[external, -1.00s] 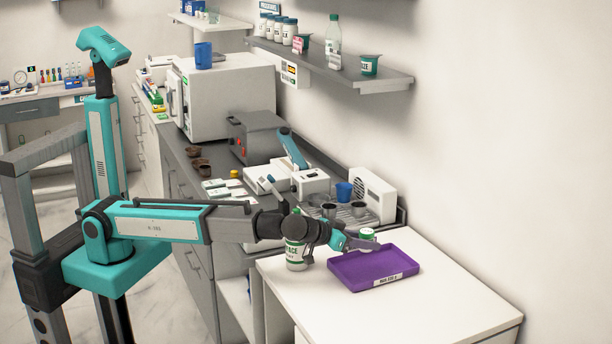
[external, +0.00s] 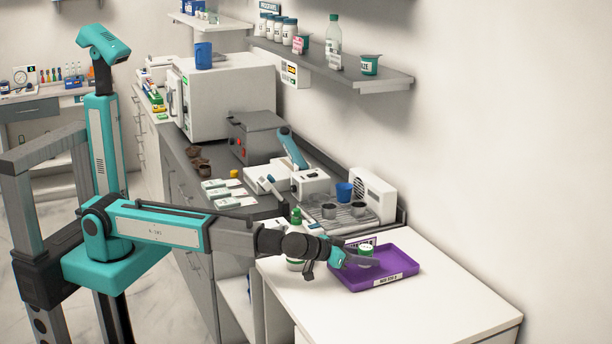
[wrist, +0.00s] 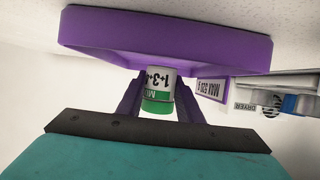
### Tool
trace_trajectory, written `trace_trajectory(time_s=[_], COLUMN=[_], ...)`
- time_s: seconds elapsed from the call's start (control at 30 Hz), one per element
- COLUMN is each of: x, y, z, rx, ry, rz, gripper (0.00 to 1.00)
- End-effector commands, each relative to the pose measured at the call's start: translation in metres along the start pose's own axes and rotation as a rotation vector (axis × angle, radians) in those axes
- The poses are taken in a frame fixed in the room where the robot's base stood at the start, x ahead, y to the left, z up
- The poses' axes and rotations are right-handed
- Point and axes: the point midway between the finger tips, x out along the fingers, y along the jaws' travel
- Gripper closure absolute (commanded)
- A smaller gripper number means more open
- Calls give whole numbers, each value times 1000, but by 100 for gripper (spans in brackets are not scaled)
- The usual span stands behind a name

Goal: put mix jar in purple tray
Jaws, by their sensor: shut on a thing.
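The mix jar (external: 366,256), small and white with a green lid, is between the fingers of my gripper (external: 362,260) in the external view. The purple tray (external: 385,277) lies flat on the white bench with a label on its front wall. The jar is upright within the tray's outline, toward its back left. In the wrist view the jar (wrist: 158,92) shows its printed label, clasped by my gripper (wrist: 158,85). The purple tray (wrist: 165,42) fills the top of that view. Its wall hides the jar's base, so I cannot tell whether it touches the tray floor.
A white bottle with a green cap (external: 296,217) stands left of the tray, partly behind my wrist. A small purple-edged sign (wrist: 212,91) stands behind the tray. A drip tray with cups (external: 343,211) is farther back. The white bench (external: 450,309) is clear at front right.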

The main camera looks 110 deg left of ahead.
Motion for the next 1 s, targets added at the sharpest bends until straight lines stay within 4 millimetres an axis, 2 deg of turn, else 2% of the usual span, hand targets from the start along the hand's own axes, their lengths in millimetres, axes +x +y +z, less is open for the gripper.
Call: trace_trajectory(time_s=[0.23, 0.8, 0.83, 0.9, 1.0], x=[7, 9, 9, 9, 9], y=[0, 0, 0, 0, 0], z=[18, 22, 21, 21, 21], rx=[1, -1, -1, -1, -1], ry=[-1, 0, 0, 0, 0], rz=[0, 1, 1, 1, 0], gripper=[90, 90, 62, 50, 49])
